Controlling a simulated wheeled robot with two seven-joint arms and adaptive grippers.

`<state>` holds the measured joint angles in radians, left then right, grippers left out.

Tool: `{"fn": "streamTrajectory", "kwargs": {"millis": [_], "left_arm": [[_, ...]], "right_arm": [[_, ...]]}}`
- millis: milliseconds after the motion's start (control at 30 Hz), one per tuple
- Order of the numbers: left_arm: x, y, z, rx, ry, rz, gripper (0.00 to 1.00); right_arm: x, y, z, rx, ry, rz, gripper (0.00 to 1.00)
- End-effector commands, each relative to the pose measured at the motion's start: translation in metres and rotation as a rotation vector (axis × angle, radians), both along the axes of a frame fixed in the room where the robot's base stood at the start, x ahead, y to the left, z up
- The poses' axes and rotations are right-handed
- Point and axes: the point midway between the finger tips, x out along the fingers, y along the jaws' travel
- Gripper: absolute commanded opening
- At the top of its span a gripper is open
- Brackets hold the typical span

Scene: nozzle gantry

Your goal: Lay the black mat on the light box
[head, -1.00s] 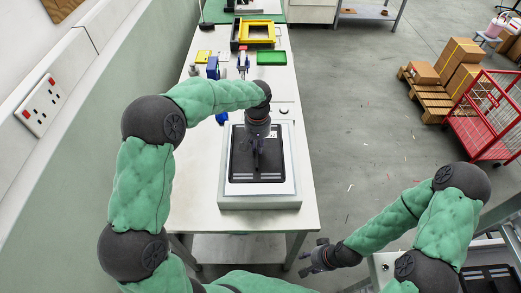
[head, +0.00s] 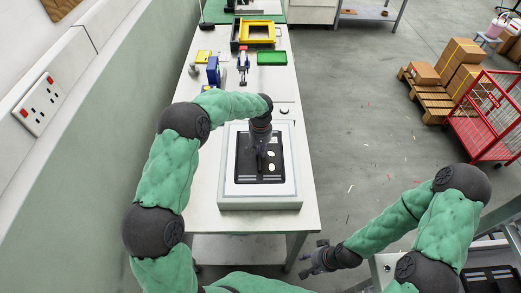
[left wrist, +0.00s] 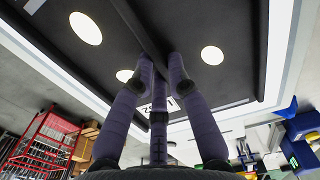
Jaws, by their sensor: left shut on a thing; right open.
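The black mat (head: 246,174) lies over the bright panel of the pale light box (head: 260,204), within its white border and roughly square to it. It has oval holes that show white, and a raised rib. My left gripper (head: 262,154) is above the mat's middle, shut on that rib. In the left wrist view the mat (left wrist: 215,85) fills the upper part, with the fingertips (left wrist: 161,66) on either side of the rib. I cannot tell whether the mat touches the panel. My right gripper (head: 311,262) is open and empty, right of the bench's front corner.
Behind the light box, the bench holds a blue device (head: 213,70), a red-and-grey tool (head: 243,66), a green tray (head: 271,58) and a yellow frame (head: 258,31). A wall with sockets (head: 40,104) runs along the left. A red cage (head: 488,120) and boxes stand on the floor at right.

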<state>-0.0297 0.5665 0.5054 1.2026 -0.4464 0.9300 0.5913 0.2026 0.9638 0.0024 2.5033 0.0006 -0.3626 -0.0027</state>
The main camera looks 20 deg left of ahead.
Motion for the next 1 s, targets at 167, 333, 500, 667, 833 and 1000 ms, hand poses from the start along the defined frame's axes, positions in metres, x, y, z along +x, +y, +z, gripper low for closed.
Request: {"fn": "streamTrajectory", "kwargs": {"millis": [167,333,500,667,833,1000], "left_arm": [[0.001,0.0,0.002,0.0,-0.003,0.001,0.0],[0.0,0.0,-0.002,0.0,-0.001,0.0,0.31],[0.0,0.0,-0.002,0.0,-0.001,0.0,0.4],[0.0,0.0,-0.002,0.0,-0.001,0.0,0.4],[0.001,0.0,0.007,0.0,-0.003,0.0,0.4],[0.001,0.0,0.034,0.0,-0.006,0.0,0.4]], "right_arm": [[0.0,0.0,0.0,0.0,0.0,0.0,0.45],[0.0,0.0,-0.002,0.0,0.0,0.0,0.45],[0.0,0.0,-0.002,0.0,0.0,0.0,0.45],[0.0,0.0,-0.002,0.0,0.0,0.0,0.45],[0.0,0.0,0.001,0.0,0.0,0.0,0.45],[0.0,0.0,0.004,0.0,0.0,0.0,0.45]]}}
